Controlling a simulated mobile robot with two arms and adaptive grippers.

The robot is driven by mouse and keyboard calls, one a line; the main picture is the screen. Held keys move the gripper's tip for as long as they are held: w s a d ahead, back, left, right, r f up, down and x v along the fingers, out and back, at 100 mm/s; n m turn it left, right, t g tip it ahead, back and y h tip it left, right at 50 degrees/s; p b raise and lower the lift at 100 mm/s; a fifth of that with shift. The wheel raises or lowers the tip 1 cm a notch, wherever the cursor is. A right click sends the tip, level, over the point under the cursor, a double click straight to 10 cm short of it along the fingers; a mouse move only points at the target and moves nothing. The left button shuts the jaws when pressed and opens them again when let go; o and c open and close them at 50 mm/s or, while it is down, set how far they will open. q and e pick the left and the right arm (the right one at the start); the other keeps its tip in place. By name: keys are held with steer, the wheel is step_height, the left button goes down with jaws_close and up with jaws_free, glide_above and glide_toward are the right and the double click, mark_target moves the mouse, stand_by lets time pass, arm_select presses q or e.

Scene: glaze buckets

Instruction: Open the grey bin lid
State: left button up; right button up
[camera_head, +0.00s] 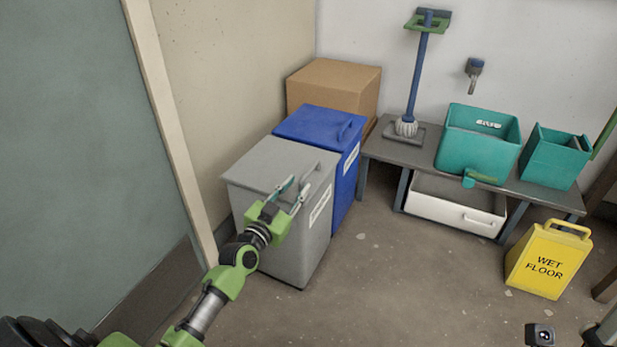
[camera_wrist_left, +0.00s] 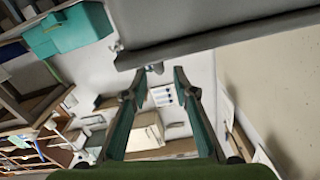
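The grey bin (camera_head: 290,235) stands against the wall at the left, with its flat grey lid (camera_head: 270,160) down. A bar handle (camera_head: 311,179) sits on the lid near its right edge. My left gripper (camera_head: 293,189) is at the front of the lid, just short of the handle, with its two fingers apart. The left wrist view shows the open fingers (camera_wrist_left: 158,74) with nothing clearly between them. A long grey edge crosses just beyond the tips there; I cannot tell whether they touch it. My right gripper's fingers are not in view.
A blue bin (camera_head: 348,185) stands right behind the grey one, with a cardboard box (camera_head: 335,85) beyond. A low bench (camera_head: 400,150) holds teal buckets (camera_head: 478,140). A yellow wet floor sign (camera_head: 547,262) stands at the right. The floor in the middle is clear.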

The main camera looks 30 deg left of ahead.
mark_target(316, 163)
arm_select(q)
steer(key=w+b, duration=0.2)
steer(key=w, duration=0.4)
steer(key=shift+w+f, duration=0.15)
steer(key=shift+w, duration=0.8)
jaws_close()
